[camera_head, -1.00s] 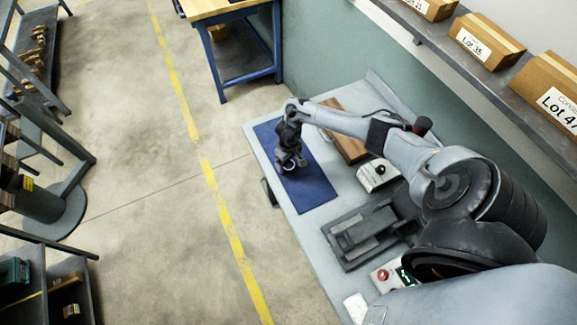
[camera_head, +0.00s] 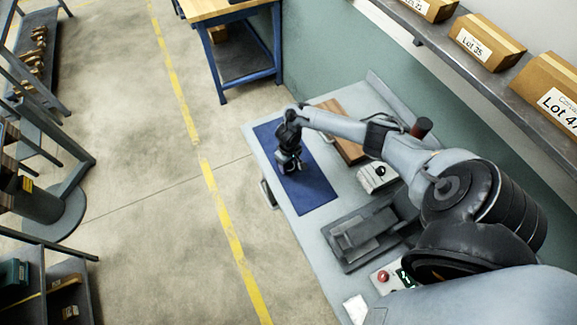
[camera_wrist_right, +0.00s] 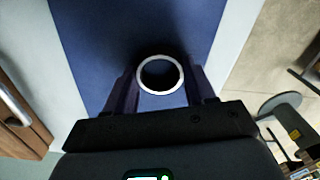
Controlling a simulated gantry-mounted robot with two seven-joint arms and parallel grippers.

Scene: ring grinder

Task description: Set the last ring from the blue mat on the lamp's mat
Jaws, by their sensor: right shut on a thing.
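My right gripper (camera_head: 289,165) is over the blue mat (camera_head: 314,192), near the middle of its length, pointing down. In the right wrist view the gripper (camera_wrist_right: 160,92) is shut on a pale metal ring (camera_wrist_right: 141,74), with one finger at each side of it. The blue mat (camera_wrist_right: 95,40) lies below with a dark shadow by the ring; I cannot tell the height of the ring above it. No other ring shows on the mat's visible part. I cannot make out the lamp or its mat. My left gripper is out of view.
A brown wooden board (camera_head: 353,151) lies right of the mat. A white box with a black knob (camera_head: 378,177), a dark grey fixture (camera_head: 365,235) and a panel with a red button (camera_head: 383,275) stand on the light bench. A shelf with cartons (camera_head: 486,38) runs above.

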